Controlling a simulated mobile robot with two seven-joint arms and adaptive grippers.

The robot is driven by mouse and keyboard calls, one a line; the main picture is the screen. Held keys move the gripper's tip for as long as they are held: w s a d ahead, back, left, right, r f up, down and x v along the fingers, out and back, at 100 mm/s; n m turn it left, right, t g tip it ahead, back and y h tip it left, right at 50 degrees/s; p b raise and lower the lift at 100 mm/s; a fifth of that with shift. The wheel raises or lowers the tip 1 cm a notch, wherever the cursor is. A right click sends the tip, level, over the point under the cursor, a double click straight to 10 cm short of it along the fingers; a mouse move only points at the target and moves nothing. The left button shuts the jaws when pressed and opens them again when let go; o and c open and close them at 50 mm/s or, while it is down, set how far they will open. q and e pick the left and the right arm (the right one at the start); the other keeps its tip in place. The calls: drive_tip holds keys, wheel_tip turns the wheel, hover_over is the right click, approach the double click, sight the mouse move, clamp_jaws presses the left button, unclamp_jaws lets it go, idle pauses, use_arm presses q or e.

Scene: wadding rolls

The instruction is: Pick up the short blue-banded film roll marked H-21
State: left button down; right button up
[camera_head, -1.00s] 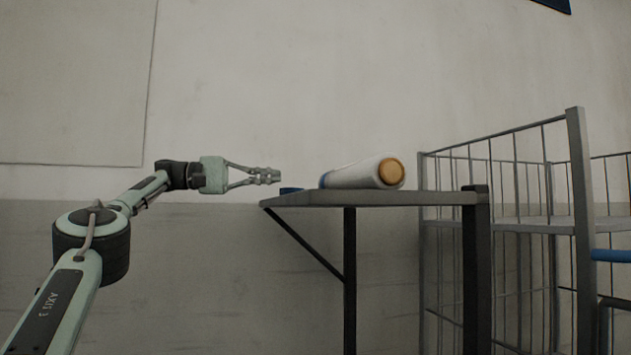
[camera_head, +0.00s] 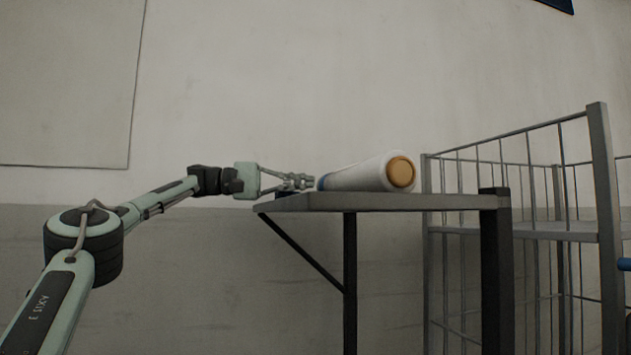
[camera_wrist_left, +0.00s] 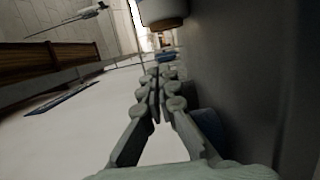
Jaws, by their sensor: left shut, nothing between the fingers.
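A white roll (camera_head: 352,177) with a blue band at its left end and a tan core end lies on its side on a grey shelf table (camera_head: 400,202). No H-21 mark is readable. My left gripper (camera_head: 306,181) is shut and empty over the table's left end, close to the roll's blue-banded end; I cannot tell if they touch. In the left wrist view, the shut fingers (camera_wrist_left: 154,78) point toward a white roll with a tan end (camera_wrist_left: 162,12) at the top. My right gripper is not in view.
A wire-mesh cage (camera_head: 535,190) stands right of the table. In the left wrist view, a small blue object (camera_wrist_left: 165,57) lies beyond the fingertips, and a dark blue one (camera_wrist_left: 207,122) shows beside the right finger.

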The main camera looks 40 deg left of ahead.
use_arm(q)
drive_tip(key=shift+x, duration=1)
drive_tip(key=shift+s+d+r, duration=0.1)
drive_tip(key=shift+s+d, duration=0.65)
drive_tip(key=shift+d, duration=0.2)
drive_tip(key=shift+s+d, duration=0.25)
drive_tip(key=shift+d, duration=0.4)
drive_tip(key=shift+d, duration=0.1)
